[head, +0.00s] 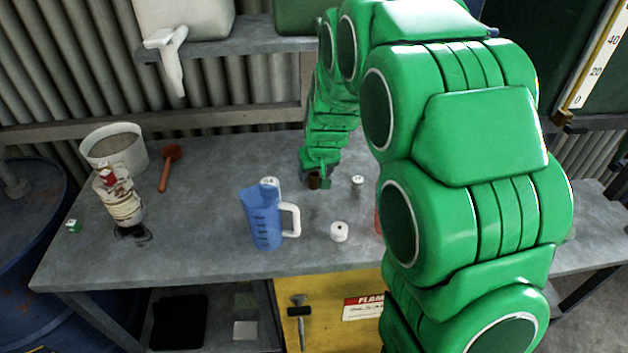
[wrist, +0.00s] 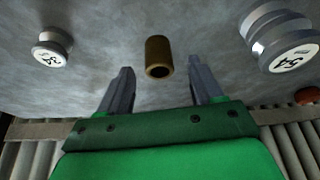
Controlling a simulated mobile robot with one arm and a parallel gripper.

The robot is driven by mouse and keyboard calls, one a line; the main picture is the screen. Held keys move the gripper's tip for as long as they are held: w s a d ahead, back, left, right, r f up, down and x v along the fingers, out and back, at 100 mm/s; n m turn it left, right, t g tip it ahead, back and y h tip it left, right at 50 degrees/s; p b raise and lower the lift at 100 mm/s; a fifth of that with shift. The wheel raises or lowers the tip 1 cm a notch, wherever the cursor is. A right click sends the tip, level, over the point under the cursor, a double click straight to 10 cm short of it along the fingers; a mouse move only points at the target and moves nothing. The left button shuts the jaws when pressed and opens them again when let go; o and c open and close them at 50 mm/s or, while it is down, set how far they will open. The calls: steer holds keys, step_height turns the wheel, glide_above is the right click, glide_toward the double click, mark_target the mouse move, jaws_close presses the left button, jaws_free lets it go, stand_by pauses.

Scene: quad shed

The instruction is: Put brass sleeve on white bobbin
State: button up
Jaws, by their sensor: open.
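The brass sleeve (wrist: 158,50) is a short brown tube with a dark open end. In the wrist view it is midway between the fingertips, with clear gaps to both sides. In the head view the sleeve (head: 313,181) stands on the bench, close beside my gripper (head: 322,180). My gripper (wrist: 161,72) is open and empty, its fingers pointing at the sleeve. A white bobbin (head: 339,232) with a dark centre hole stands on the bench, nearer the front and slightly right of the sleeve. My arm hides part of the bench at right.
Two pale pieces with labelled tops flank the sleeve: a smaller one (wrist: 52,48) and a larger one (wrist: 281,40). A blue jug (head: 263,222) stands left of the bobbin. A red-brown tool (head: 168,168), a pot (head: 114,147) and a stained can (head: 121,199) are farther left.

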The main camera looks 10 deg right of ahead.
mark_target(314, 175)
steer(key=shift+x, duration=1.55)
jaws_close()
